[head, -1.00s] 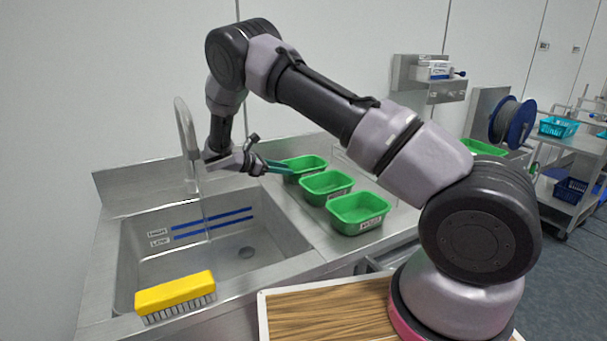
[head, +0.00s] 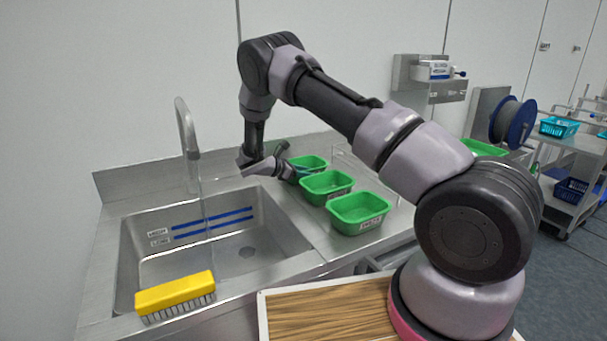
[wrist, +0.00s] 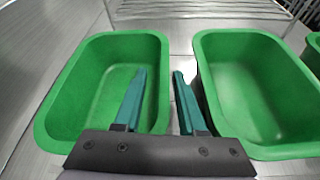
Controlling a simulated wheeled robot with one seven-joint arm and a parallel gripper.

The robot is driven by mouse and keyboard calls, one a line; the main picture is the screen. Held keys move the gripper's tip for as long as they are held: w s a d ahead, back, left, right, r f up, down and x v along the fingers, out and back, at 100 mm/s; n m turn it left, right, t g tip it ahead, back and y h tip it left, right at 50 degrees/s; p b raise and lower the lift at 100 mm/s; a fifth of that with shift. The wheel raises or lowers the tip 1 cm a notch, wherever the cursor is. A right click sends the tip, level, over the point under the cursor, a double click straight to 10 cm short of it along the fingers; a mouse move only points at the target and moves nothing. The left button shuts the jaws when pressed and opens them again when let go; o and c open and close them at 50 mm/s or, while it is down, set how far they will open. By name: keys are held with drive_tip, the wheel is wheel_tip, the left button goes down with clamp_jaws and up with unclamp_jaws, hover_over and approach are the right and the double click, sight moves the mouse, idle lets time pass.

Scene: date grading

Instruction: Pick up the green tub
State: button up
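Three green tubs stand in a row on the steel counter right of the sink: a far one (head: 312,163), a middle one (head: 327,186) and a near one (head: 358,212). In the wrist view, a left tub (wrist: 62,90) and a right tub (wrist: 235,85) fill most of the picture, with a third cut off at the right edge. My gripper (wrist: 160,73) is open and empty, its teal fingers pointing at the left tub's right wall. That wall's rim shows between the fingertips. I cannot tell how deep they reach. In the head view my gripper (head: 297,172) is at the far tub.
The sink basin (head: 145,275) with a tap (head: 186,130) lies to the left. A yellow brush (head: 175,293) lies on its front edge. A wire rack (wrist: 200,10) stands behind the tubs. A wood-grained board (head: 330,315) is in front.

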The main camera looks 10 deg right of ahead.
clamp_jaws()
idle(1.4)
